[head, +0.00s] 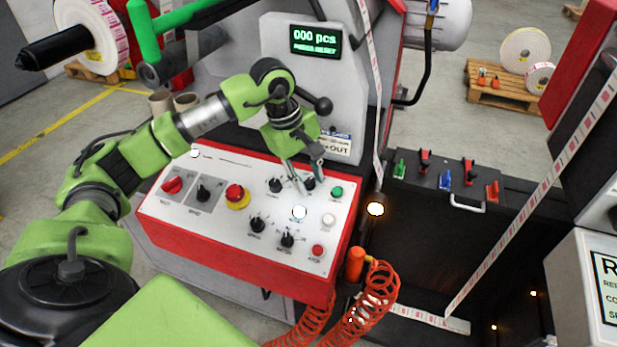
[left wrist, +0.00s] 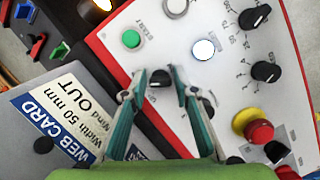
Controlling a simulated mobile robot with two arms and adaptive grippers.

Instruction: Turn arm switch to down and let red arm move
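My left gripper (head: 311,186) points down at the upper right of the white, red-edged control panel (head: 170,208). Its two fingers are apart. A black knob (head: 309,182) sits between and under the fingertips. In the left wrist view this knob (left wrist: 160,79) shows between the open fingers (left wrist: 159,72), with a gap on each side. Its label is hidden or too small to read, so I cannot confirm it is the arm switch. I cannot make out for certain which red part is the red arm. My right gripper is not in view.
The panel also holds a green button (head: 337,191), a lit white button (head: 299,212), a red emergency stop (head: 236,196) and other black knobs (head: 257,224). A display (head: 315,41) reads "000 pcs". An orange coiled hose (head: 370,300) hangs at the panel's lower right.

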